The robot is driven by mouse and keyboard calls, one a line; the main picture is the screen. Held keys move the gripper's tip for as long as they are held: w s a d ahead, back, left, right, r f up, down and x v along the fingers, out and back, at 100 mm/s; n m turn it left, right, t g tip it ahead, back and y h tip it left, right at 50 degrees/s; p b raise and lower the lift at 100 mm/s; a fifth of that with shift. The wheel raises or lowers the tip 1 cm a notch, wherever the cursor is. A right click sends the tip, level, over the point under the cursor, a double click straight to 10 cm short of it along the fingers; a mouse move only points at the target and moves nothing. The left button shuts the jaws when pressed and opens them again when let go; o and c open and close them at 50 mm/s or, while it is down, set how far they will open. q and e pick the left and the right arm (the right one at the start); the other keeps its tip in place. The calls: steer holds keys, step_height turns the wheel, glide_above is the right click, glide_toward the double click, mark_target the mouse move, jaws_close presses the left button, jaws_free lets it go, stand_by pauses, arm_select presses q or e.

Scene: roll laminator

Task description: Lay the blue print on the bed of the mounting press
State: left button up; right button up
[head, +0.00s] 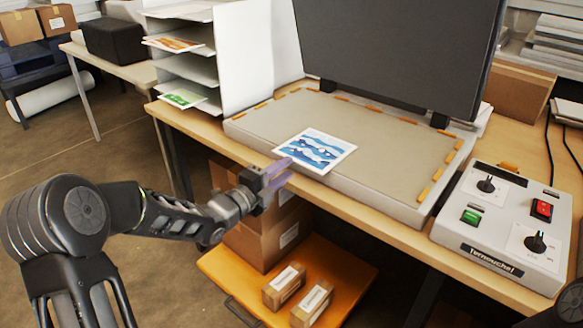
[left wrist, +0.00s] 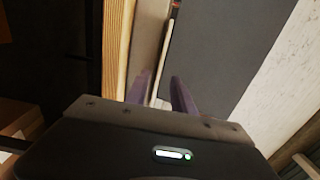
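The blue print (head: 318,150), a white sheet with blue waves, lies on the front left part of the press bed (head: 375,140), its near corner reaching the bed's front edge. The dark press lid (head: 400,45) stands raised behind the bed. My left gripper (head: 284,170) is at the print's near left edge, its purple fingers apart. In the left wrist view the fingers (left wrist: 160,90) show a gap, with a thin pale strip between them that may be the print edge-on. I cannot tell whether they touch it.
A control box (head: 500,225) with knobs and buttons stands right of the bed. A white shelf rack (head: 245,55) with an orange print (head: 173,44) and a green print (head: 183,98) stands to the left. Cartons sit below. The bed's middle and right are clear.

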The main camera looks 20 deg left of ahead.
arm_select(q)
steer(key=v, duration=0.4)
stand_by(0.4)
step_height(320, 180, down, 9)
steer(key=a+n+g+y, duration=0.2)
steer(key=n+y, duration=0.1)
steer(key=n, duration=0.8)
steer(key=s+d+f+n+g, duration=0.3)
steer(key=s+f+n, duration=0.2)
steer(key=f, duration=0.3)
steer(key=s+d+f+n+g, duration=0.3)
steer(key=s+d+f+n, duration=0.1)
steer(key=f, duration=0.5)
steer(key=s+d+f+n+g, duration=0.1)
steer(key=s+d+f, duration=0.3)
steer(key=s, duration=0.4)
steer(key=s+d+f+n+g+p, duration=0.1)
steer(key=s+d+f+g, duration=0.3)
steer(key=s, duration=0.5)
steer(key=s+d+f+n+g, duration=0.2)
steer(key=s+d+f, duration=0.3)
steer(key=s, duration=0.3)
steer(key=shift+s+d+g+h+p, duration=0.35)
steer(key=shift+d+g+h+p, duration=0.05)
steer(key=shift+d+g, duration=0.2)
